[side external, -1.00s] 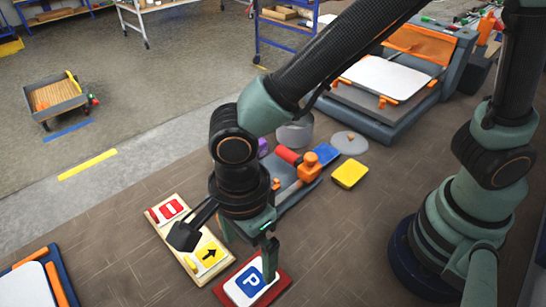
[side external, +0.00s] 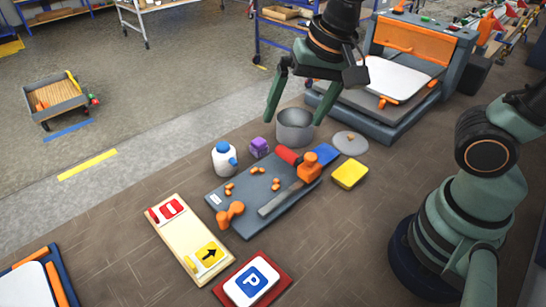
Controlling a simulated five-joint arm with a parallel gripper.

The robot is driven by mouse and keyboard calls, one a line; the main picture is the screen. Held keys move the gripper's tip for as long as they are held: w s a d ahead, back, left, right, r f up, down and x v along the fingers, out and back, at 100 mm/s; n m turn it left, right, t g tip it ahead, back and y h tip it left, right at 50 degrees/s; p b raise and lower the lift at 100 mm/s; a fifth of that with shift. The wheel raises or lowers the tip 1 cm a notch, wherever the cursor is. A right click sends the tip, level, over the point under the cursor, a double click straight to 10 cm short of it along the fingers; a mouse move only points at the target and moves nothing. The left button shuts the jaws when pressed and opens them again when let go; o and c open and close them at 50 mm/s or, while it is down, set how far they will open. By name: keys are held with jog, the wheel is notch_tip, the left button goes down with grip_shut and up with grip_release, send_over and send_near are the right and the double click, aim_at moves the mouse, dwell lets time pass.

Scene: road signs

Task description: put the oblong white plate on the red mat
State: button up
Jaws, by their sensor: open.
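The white plate (side external: 252,281) with a blue square and a white P lies flat on the red mat (side external: 286,281) at the bottom centre of the side external view. Red shows around the plate's edges. My gripper (side external: 293,120) is open and empty, high up at the back. Its two fingers point down, in the picture on either side of the grey pot. It is well apart from the plate and the mat.
A pale wooden board (side external: 178,235) left of the mat bears a red sign (side external: 171,208) and a yellow arrow sign (side external: 208,254). A grey-blue board (side external: 245,222) with tools, a white bottle (side external: 224,161), a purple block (side external: 259,147), a grey pot (side external: 295,130) and a yellow block (side external: 349,175) stand behind.

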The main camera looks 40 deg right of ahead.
jog(key=s+d+r+n+t+h, duration=0.1)
jog(key=d+r+n+t, duration=0.1)
jog(key=d+n, duration=0.4)
jog(key=d, duration=0.4)
jog(key=shift+s+r, duration=0.15)
jog(key=shift+r, duration=0.15)
jog(key=shift+a, duration=0.1)
dwell(0.5)
